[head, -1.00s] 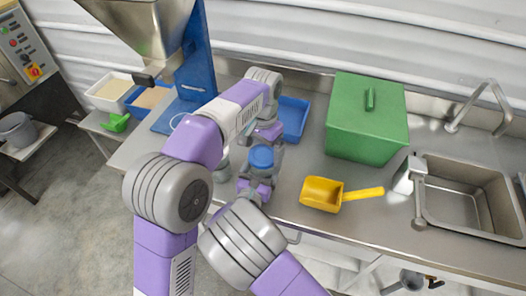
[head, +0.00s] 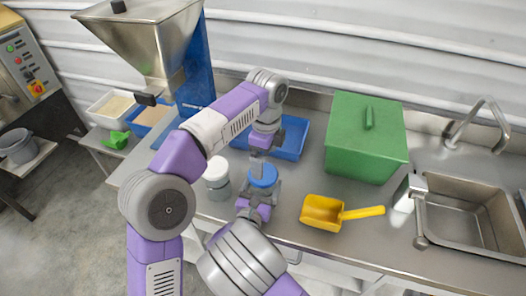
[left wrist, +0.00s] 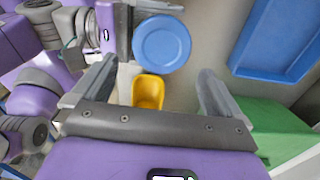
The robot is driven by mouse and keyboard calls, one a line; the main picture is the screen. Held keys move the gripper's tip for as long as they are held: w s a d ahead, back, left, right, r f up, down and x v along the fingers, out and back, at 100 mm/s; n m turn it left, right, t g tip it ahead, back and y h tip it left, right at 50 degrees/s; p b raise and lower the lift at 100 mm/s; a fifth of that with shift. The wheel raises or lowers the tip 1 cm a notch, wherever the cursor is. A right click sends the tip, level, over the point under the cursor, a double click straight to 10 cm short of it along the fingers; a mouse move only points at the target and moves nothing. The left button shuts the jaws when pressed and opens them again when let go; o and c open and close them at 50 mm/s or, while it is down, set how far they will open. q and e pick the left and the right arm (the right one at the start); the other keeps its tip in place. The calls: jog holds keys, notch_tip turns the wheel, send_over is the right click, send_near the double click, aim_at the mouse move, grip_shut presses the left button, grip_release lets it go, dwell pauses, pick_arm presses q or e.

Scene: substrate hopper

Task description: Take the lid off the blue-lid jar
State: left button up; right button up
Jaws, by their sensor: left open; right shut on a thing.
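The blue-lid jar (head: 263,176) is at the front of the counter, its body largely hidden by my right gripper (head: 256,198). That gripper is shut on the jar below the lid. The round blue lid is on the jar and shows from above in the left wrist view (left wrist: 162,45). My left gripper (head: 261,151) is just behind and above the lid in the head view, its fingers hard to make out there. In the left wrist view it (left wrist: 156,90) is open with nothing between its fingers, and the lid lies ahead of the gap.
A white-lid jar (head: 216,174) stands left of the blue-lid jar. A blue tray (head: 292,146) is behind, a green box (head: 366,140) behind right. A yellow scoop (head: 324,212) lies to the right, before the sink (head: 468,215). A metal hopper (head: 150,40) stands at the back left.

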aim_at(270, 173)
pick_arm(q)
jog(key=m, duration=0.2)
jog(key=r+m, duration=0.1)
jog(key=shift+w+a+m, duration=0.1)
jog(key=shift+a+m, duration=0.15)
jog(key=shift+m, duration=0.15)
jog(key=shift+f, duration=3.85)
